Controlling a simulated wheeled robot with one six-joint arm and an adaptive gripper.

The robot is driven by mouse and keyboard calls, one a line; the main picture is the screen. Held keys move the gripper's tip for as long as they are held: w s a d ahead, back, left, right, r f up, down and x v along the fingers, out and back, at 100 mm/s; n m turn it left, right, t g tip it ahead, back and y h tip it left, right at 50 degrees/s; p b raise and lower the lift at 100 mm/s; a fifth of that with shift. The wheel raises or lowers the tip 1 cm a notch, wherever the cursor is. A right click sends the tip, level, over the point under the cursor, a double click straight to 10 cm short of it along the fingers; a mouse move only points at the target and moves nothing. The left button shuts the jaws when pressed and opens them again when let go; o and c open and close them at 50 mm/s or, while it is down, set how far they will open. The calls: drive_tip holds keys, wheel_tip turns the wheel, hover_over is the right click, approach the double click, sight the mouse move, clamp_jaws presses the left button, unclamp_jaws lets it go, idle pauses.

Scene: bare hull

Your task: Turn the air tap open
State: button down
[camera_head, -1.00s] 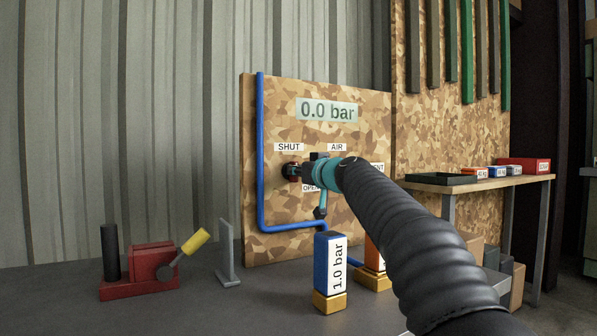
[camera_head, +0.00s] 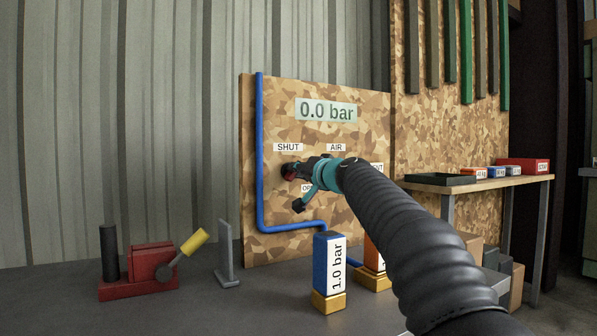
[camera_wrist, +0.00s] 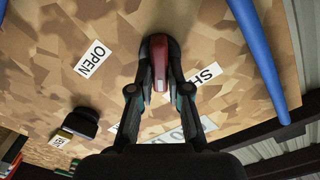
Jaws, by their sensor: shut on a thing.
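The air tap's red handle (camera_wrist: 159,50) sits between the fingers of my gripper (camera_wrist: 160,70) in the wrist view; the fingers are shut on it. In the head view my gripper (camera_head: 291,172) is at the board, below the SHUT label (camera_head: 288,147), and hides most of the tap. In the wrist view the handle lies between the OPEN label (camera_wrist: 91,59) and the SHUT label (camera_wrist: 204,78). The gauge display (camera_head: 327,111) reads 0.0 bar.
A blue pipe (camera_head: 261,150) runs down the board's left side and along its bottom. A blue 1.0 bar block (camera_head: 321,262) and an orange block (camera_head: 372,254) stand below. A red device with a yellow-ended lever (camera_head: 152,262) is at left. A shelf (camera_head: 430,187) is at right.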

drive_tip(key=m+p, duration=0.2)
drive_tip(key=m, duration=0.7)
drive_tip(key=shift+d+f+m, duration=0.1)
drive_tip(key=shift+f+m, duration=0.05)
drive_tip(key=shift+m, duration=0.25)
idle(0.4)
drive_tip(key=c, duration=1.1)
unclamp_jaws()
drive_tip(key=shift+w, duration=0.1)
drive_tip(key=v, duration=1.2)
